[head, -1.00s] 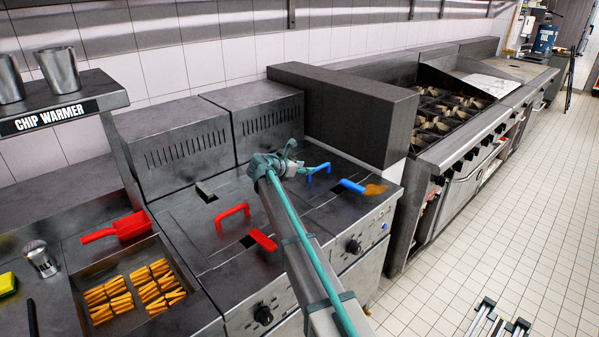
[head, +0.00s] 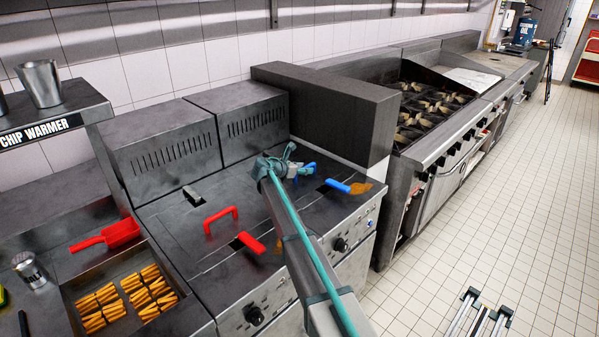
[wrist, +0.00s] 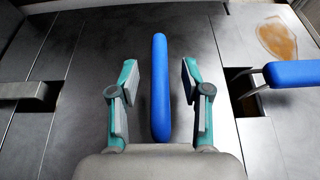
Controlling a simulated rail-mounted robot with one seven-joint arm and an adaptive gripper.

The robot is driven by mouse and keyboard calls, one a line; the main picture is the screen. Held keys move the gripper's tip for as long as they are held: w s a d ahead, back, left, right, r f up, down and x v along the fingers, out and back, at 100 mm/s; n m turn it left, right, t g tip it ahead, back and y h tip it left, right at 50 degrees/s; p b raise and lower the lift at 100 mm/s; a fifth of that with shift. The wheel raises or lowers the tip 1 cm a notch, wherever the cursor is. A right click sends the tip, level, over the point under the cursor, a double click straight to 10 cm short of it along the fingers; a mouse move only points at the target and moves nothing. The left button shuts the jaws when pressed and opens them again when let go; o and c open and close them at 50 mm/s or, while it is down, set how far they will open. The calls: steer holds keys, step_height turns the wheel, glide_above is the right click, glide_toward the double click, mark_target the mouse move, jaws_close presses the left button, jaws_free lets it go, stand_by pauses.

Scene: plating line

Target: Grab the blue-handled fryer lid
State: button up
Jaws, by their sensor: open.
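The blue lid handle (wrist: 159,88) stands upright in the picture between the two open fingers of my gripper (wrist: 160,82) in the wrist view, with a gap on each side. The handle rises from the grey steel fryer lid (wrist: 75,95). In the head view my gripper (head: 290,170) is over the right fryer, and the blue lid handle (head: 307,168) shows partly behind it. Whether the fingers reach down to the handle's full depth cannot be told.
A second blue handle (wrist: 292,74) belongs to a basket at the right, beside a brown stain (wrist: 276,38). A red lid handle (head: 221,220) and red basket handle (head: 251,242) are on the left fryer. A tall dark block (head: 325,105) stands behind my gripper.

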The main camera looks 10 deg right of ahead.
steer(key=shift+w+d+f, duration=0.25)
steer(key=shift+w+d, duration=0.1)
steer(key=shift+d, duration=0.15)
jaws_close()
